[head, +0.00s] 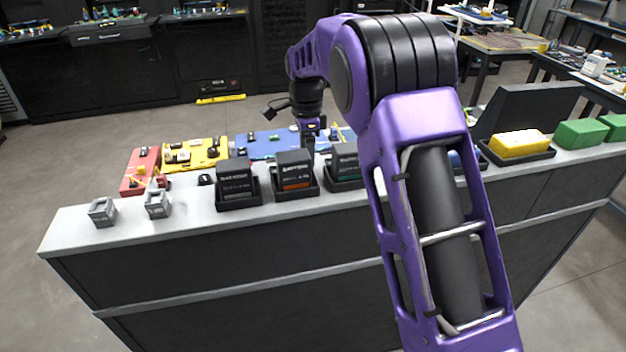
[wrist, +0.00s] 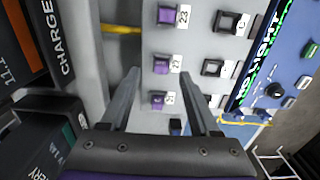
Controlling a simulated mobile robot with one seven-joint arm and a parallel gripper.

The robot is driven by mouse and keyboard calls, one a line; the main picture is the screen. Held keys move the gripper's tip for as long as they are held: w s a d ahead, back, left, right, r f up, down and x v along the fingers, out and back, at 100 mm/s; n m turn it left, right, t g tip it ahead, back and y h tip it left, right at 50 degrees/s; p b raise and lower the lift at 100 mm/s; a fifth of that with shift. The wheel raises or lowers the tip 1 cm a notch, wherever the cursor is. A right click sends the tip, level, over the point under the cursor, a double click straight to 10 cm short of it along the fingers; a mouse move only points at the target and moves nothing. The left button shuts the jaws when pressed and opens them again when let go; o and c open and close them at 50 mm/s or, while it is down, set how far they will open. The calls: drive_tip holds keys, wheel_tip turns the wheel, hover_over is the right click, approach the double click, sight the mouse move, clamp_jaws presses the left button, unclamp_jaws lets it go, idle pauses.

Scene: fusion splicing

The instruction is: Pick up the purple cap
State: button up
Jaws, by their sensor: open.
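Three small purple caps show in a column on a light grey panel in the wrist view: the top one (wrist: 167,15), the middle one (wrist: 161,66) and the lowest one (wrist: 156,102). Each has a white number label beside it; the top label reads 23. My gripper (wrist: 158,84) is open, with its two fingers on either side of the column. The lowest cap shows between the fingers, and nothing is visibly held. I cannot tell the height gap to the caps. In the head view my gripper (head: 309,137) hangs over the far side of the counter; the caps cannot be made out there.
Black square frames (wrist: 212,68) stand right of the caps. A blue board (wrist: 262,60) lies further right. Black battery boxes (head: 294,170) stand in trays along the counter (head: 130,240), near my gripper. A yellow block (head: 520,143) and green blocks (head: 580,133) sit at right.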

drive_tip(key=shift+w+f, duration=0.1)
drive_tip(key=shift+f, duration=0.5)
drive_tip(key=shift+w+d+f, duration=0.1)
drive_tip(key=shift+d+f, duration=0.1)
drive_tip(key=shift+f, duration=1.15)
drive_tip(key=shift+w+d+f, duration=0.1)
drive_tip(key=shift+d+f, duration=0.1)
drive_tip(key=shift+f, duration=1.15)
clamp_jaws()
